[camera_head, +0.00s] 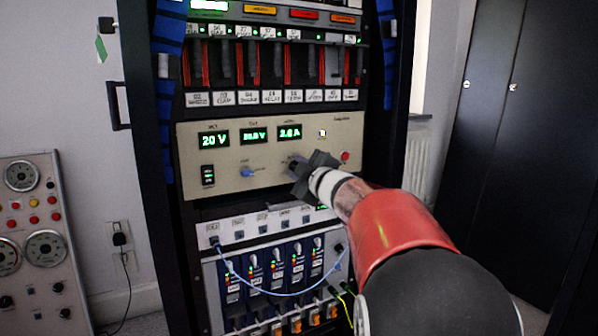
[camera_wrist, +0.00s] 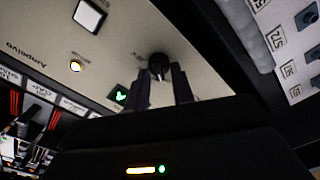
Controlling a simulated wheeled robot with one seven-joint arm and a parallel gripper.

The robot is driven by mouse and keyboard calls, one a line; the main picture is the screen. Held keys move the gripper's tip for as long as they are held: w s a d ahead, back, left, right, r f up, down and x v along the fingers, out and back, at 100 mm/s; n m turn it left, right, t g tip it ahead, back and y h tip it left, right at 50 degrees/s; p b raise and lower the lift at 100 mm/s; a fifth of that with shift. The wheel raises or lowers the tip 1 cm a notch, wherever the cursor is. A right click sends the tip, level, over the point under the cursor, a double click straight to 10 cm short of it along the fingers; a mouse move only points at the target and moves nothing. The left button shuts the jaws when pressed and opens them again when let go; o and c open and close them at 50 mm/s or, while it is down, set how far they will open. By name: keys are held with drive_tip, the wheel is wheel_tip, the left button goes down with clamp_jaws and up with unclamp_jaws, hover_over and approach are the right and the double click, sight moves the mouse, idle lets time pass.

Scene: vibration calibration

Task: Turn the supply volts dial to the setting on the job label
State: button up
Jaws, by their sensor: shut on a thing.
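The beige supply panel (camera_head: 222,181) sits in the middle of the rack, with green displays; the left one (camera_head: 213,138) reads 20 V and the right one (camera_head: 289,133) about 2.6 A. My gripper (camera_head: 296,166) is at the panel face below the right display. In the wrist view, my gripper (camera_wrist: 161,76) is shut on a dark round knob (camera_wrist: 158,62) between its fingertips. The knob's pointer and scale are hidden or too small to read. A blue knob (camera_head: 247,172) stands free to the left. I cannot make out a readable job label.
A green rocker switch (camera_head: 208,175) is at the panel's lower left, and a red button (camera_head: 345,156) is right of my gripper. A blue cable (camera_head: 262,289) loops across the modules below. A grey gauge console (camera_head: 38,250) stands at the left.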

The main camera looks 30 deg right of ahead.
drive_tip(key=shift+n, duration=0.6)
drive_tip(key=o, duration=1)
drive_tip(key=s, duration=0.7)
drive_tip(key=shift+s+d, duration=0.15)
drive_tip(key=shift+s, duration=0.25)
